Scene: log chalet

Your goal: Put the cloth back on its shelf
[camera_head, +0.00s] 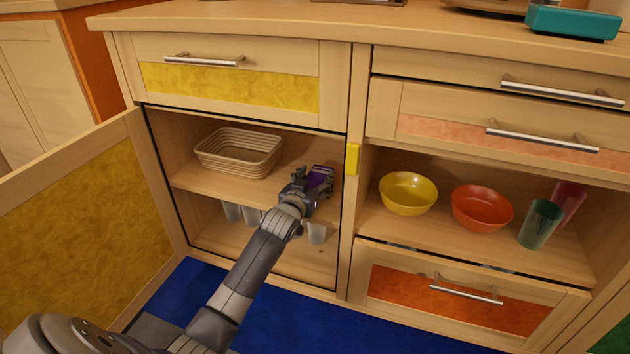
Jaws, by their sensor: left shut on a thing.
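A small purple cloth (319,178) is at the tips of my left gripper (314,182), which is shut on it. The gripper reaches into the open left cupboard, over the right part of its middle shelf (205,180). The cloth is close to the shelf, right of a woven basket (238,152). I cannot tell whether the cloth touches the shelf, as the gripper partly hides it. My right gripper is not in view.
The cupboard door (85,225) stands open at left. Several glasses (317,233) stand on the bottom below the shelf. A yellow bowl (408,193), an orange bowl (481,208) and a green cup (540,224) stand in the right compartment. A divider (347,230) separates the compartments.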

